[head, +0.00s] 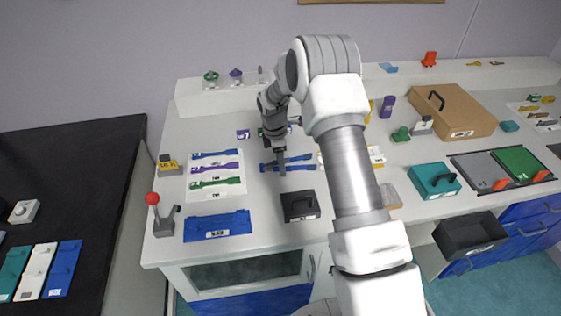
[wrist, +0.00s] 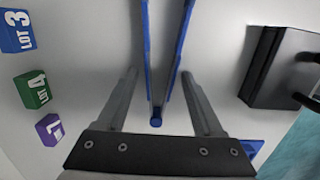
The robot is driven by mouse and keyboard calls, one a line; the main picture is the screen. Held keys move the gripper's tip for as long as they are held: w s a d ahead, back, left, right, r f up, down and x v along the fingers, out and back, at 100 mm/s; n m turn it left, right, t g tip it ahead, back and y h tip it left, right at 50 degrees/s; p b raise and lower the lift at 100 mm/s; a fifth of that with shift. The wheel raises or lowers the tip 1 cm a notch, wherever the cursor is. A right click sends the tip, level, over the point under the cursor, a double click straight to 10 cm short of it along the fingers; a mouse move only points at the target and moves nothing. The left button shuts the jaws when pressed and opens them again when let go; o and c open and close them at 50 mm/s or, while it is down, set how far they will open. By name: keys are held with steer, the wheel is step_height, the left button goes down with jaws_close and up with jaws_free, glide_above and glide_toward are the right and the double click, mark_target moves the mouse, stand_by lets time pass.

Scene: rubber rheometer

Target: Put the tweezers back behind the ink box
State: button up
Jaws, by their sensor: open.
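The blue tweezers (head: 298,167) lie on the white bench. In the wrist view they (wrist: 176,50) show as two long blue arms that meet at a round end near my gripper. My gripper (head: 281,168) is open and points down over the tweezers; in the wrist view its fingers (wrist: 160,76) stand one on each side of them, apart from them. A black box with a handle (head: 300,206) stands in front of the tweezers; its label is too small to read, so I cannot tell if it is the ink box. It is at the right in the wrist view (wrist: 280,70).
A white card with coloured strips (head: 216,192) and a blue tray (head: 218,226) lie to the left, beside a red-knobbed lever (head: 153,199). Small lot blocks, blue (wrist: 16,32), green (wrist: 32,90) and purple (wrist: 48,128), stand nearby. A teal box (head: 434,181) is at the right.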

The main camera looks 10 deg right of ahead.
steer(key=s+r+m+t, duration=0.1)
steer(key=s+r+m, duration=0.15)
steer(key=r, duration=0.85)
steer(key=s+r+m, duration=0.1)
steer(key=s+r, duration=0.2)
steer(key=r, duration=0.8)
steer(key=s+d+r+m+t, duration=0.1)
steer(key=s+r+m+t, duration=0.1)
steer(key=s+r+m, duration=0.55)
steer(key=s+r+m+t, duration=0.1)
steer(key=s+m, duration=0.2)
steer(key=s, duration=0.7)
steer(key=s+d+r+m+t+y, duration=0.1)
steer(key=s+m, duration=0.3)
steer(key=s, duration=0.7)
steer(key=shift+s+r+t, duration=0.15)
steer(key=shift+r+t, duration=0.1)
steer(key=shift+t, duration=0.05)
